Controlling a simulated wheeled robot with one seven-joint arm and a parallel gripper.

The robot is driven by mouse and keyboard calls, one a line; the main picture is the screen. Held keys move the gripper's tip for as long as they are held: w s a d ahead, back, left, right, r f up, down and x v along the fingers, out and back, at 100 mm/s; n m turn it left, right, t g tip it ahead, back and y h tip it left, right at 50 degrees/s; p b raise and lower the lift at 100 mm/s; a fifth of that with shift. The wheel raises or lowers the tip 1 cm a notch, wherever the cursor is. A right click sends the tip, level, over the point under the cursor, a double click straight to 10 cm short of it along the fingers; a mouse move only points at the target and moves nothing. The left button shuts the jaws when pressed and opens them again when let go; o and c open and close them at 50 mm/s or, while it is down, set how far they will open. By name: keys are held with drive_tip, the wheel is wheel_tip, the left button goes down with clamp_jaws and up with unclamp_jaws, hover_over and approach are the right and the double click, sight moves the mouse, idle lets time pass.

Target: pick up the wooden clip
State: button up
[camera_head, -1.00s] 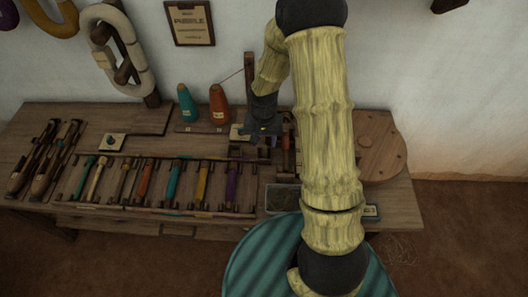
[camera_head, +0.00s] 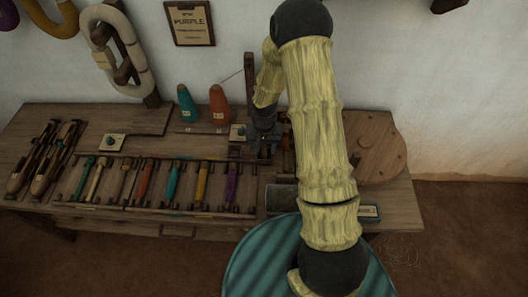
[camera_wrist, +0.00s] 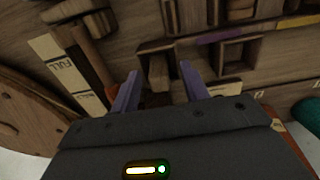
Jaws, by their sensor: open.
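My gripper (camera_wrist: 160,88) is open, its two purple fingers apart and pointing at the bench. A small wooden piece (camera_wrist: 158,70), which looks like the wooden clip, sits in a dark wooden holder (camera_wrist: 143,48). It lies just beyond the fingertips, roughly in line with the gap between them; I cannot tell how far below them it is. Nothing is held. In the head view my gripper (camera_head: 263,146) is low over the right part of the bench, and the clip cannot be made out there.
An empty square wooden holder (camera_wrist: 238,55) is beside the clip's holder. A board marked FULL (camera_wrist: 58,62) and a round wooden disc (camera_head: 365,148) are nearby. Teal (camera_head: 187,103) and orange (camera_head: 219,104) cones stand behind. A rack of coloured bobbins (camera_head: 145,180) fills the bench's front.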

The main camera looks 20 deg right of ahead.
sight(264, 147)
idle(0.3)
clamp_jaws()
drive_tip(key=shift+r, duration=0.1)
wheel_tip(264, 147, up, 10)
drive_tip(key=shift+f+p, duration=0.1)
drive_tip(key=shift+p, duration=0.3)
idle(0.5)
drive_tip(key=w+f+n, duration=0.1)
drive_tip(key=f, duration=0.1)
drive_tip(key=w+f+n, duration=0.1)
drive_tip(key=f+n, duration=0.1)
drive_tip(key=shift+w+n, duration=0.2)
drive_tip(key=shift+n, duration=0.1)
drive_tip(key=shift+s, duration=0.15)
